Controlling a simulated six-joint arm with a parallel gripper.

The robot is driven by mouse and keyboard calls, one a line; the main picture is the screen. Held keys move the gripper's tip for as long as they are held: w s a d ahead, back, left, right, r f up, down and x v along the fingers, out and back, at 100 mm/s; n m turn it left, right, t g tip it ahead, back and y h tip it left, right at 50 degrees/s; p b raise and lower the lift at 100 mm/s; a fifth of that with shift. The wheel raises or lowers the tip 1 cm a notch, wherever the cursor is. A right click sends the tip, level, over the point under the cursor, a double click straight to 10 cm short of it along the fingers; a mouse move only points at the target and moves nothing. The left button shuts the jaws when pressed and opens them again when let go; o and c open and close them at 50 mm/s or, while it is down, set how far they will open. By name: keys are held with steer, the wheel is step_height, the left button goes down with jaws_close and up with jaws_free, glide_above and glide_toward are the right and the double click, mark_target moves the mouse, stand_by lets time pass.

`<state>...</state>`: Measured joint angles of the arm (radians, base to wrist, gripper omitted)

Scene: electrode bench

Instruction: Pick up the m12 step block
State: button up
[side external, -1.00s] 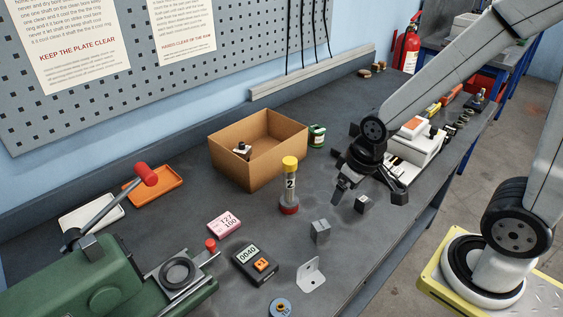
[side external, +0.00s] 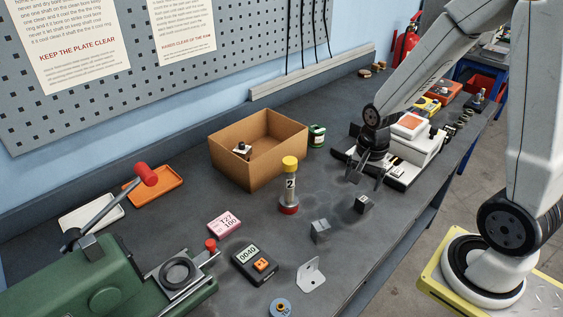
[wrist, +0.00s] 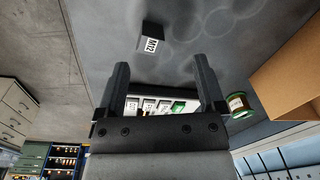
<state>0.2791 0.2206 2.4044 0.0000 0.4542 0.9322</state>
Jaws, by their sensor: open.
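The m12 step block is a small dark grey block with a white label reading M12; it is at the top of the wrist view (wrist: 150,42), beyond my open fingertips. In the side external view it appears to be the dark block (side external: 361,204) just below and to the right of my gripper (side external: 366,176), on the bench. My gripper points downward, and its two fingers (wrist: 161,64) are apart with nothing held between them. The fingers are apart from the block.
Another grey block (side external: 320,231) stands to the left. A yellow-capped tube (side external: 289,185) stands near a cardboard box (side external: 230,167). A white labelled rack (side external: 432,150) is just behind my gripper.

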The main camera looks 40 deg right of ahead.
mark_target(365, 197)
steer(key=d+m, duration=0.1)
steer(key=m, duration=0.1)
steer(key=d+f+m, duration=0.1)
steer(key=d+m, duration=0.1)
steer(key=m, duration=0.1)
steer(key=shift+s+d+f+g, duration=0.15)
steer(key=shift+s+f+g, duration=0.05)
steer(key=shift+g, duration=0.2)
steer(key=shift+f, duration=0.15)
steer(key=shift+f, duration=1.15)
steer(key=shift+f, duration=0.15)
steer(key=shift+f, duration=2.45)
steer(key=shift+c, duration=0.2)
steer(key=shift+w, duration=0.1)
jaws_close()
